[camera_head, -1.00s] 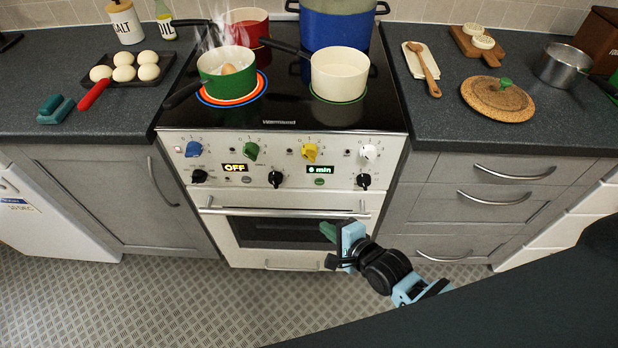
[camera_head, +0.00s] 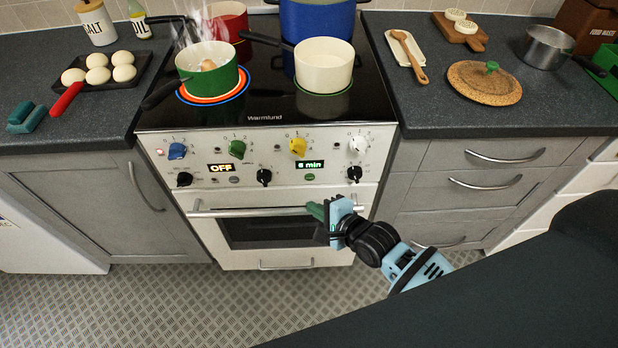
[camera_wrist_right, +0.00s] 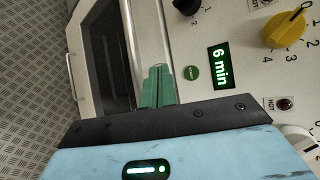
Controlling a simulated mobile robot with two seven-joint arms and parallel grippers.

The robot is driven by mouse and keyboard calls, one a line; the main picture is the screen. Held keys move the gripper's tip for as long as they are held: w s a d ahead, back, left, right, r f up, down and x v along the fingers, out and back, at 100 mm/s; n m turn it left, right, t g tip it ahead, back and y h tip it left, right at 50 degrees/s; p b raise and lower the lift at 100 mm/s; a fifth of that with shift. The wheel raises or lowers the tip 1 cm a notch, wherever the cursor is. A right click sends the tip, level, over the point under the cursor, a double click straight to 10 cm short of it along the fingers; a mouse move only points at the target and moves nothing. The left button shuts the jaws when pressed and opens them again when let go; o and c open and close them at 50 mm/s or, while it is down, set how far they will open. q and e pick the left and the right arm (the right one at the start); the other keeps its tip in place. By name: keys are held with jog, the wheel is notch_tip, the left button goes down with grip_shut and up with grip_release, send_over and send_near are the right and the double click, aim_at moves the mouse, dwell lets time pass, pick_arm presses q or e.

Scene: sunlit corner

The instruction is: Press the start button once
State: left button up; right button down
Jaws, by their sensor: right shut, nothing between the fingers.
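The cooker's start button (camera_head: 309,177) is a small green oval on the front panel, just under the green "6 min" display (camera_head: 309,165). In the right wrist view the start button (camera_wrist_right: 191,72) is round with tiny lettering, beside the "6 min" display (camera_wrist_right: 219,67). My right gripper (camera_head: 315,209) is shut and empty, in front of the oven door's top, below the button. In the wrist view its green fingertips (camera_wrist_right: 158,76) are together, left of the button, with a visible gap in the picture. My left gripper is not in view.
The oven door handle (camera_head: 262,210) runs across behind my right gripper. Black knobs (camera_head: 354,174) and coloured knobs (camera_head: 298,147) stick out around the button. A steaming green pot (camera_head: 208,82) and a cream pan (camera_head: 323,70) stand on the hob.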

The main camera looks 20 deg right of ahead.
aim_at(310, 177)
jog(key=w+b, duration=0.1)
jog(key=w, duration=0.1)
jog(key=w+d, duration=0.1)
jog(key=w, duration=0.1)
jog(key=shift+d+f+b, duration=0.1)
jog(key=shift+f+b, duration=0.05)
jog(key=shift+b, duration=0.2)
jog(key=shift+w+d, duration=0.2)
jog(key=shift+w, duration=0.65)
dwell(0.6)
jog(key=shift+w, duration=0.15)
dwell(0.4)
jog(key=shift+w+d, duration=0.1)
jog(key=shift+w, duration=0.2)
